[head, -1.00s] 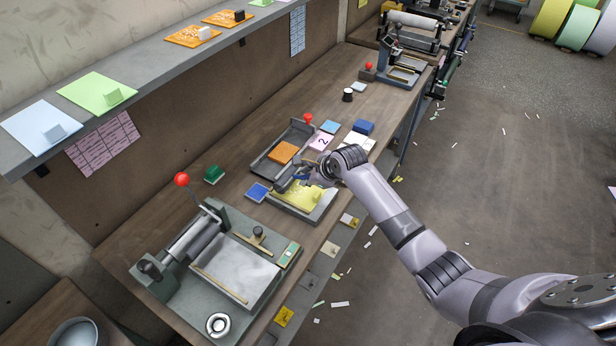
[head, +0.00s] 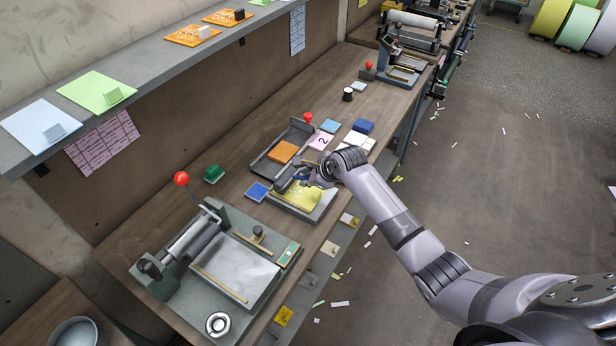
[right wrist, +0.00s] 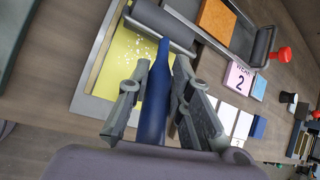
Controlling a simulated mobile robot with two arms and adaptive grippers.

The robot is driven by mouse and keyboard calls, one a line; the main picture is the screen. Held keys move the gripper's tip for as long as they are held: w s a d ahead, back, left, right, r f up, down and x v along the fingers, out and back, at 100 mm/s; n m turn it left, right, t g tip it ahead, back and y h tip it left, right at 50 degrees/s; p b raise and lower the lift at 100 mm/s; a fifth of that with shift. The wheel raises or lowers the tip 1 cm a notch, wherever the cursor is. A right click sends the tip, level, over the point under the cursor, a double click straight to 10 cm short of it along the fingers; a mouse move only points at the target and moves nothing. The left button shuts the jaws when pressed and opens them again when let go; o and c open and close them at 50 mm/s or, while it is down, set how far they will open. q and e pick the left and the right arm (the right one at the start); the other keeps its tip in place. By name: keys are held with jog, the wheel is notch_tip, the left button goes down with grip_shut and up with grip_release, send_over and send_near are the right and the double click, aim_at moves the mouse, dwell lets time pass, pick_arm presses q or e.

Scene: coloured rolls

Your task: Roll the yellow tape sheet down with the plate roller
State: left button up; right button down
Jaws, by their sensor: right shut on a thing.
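The yellow tape sheet (head: 302,197) lies in a shallow grey tray (head: 308,216) on the bench; pale specks show on it in the right wrist view (right wrist: 128,58). My right gripper (right wrist: 157,85) is shut on the blue handle of the plate roller (right wrist: 155,105). The grey roller cylinder (right wrist: 165,25) lies across the far part of the sheet and appears to touch it. In the head view my right gripper (head: 297,178) is above the sheet's far side and partly hides the roller. My left gripper is in neither view.
Beside the sheet are a blue block (head: 257,191) and a tray with an orange block (head: 283,152). A pink card marked 2 (head: 321,141) lies beyond. A press with a red knob (head: 181,179) stands nearer.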

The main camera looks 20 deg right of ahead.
jog(key=shift+s, duration=0.1)
jog(key=shift+s+d+p, duration=0.3)
jog(key=shift+s+p, duration=0.1)
jog(key=shift+p, duration=0.3)
jog(key=shift+s+d+p, duration=0.4)
jog(key=shift+s+p, duration=0.05)
jog(key=shift+s+d+p, duration=0.45)
jog(key=shift+s+p, duration=0.25)
jog(key=shift+p, duration=0.2)
jog(key=shift+s+d, duration=0.1)
jog(key=shift+d, duration=0.05)
jog(key=shift+s+d, duration=0.1)
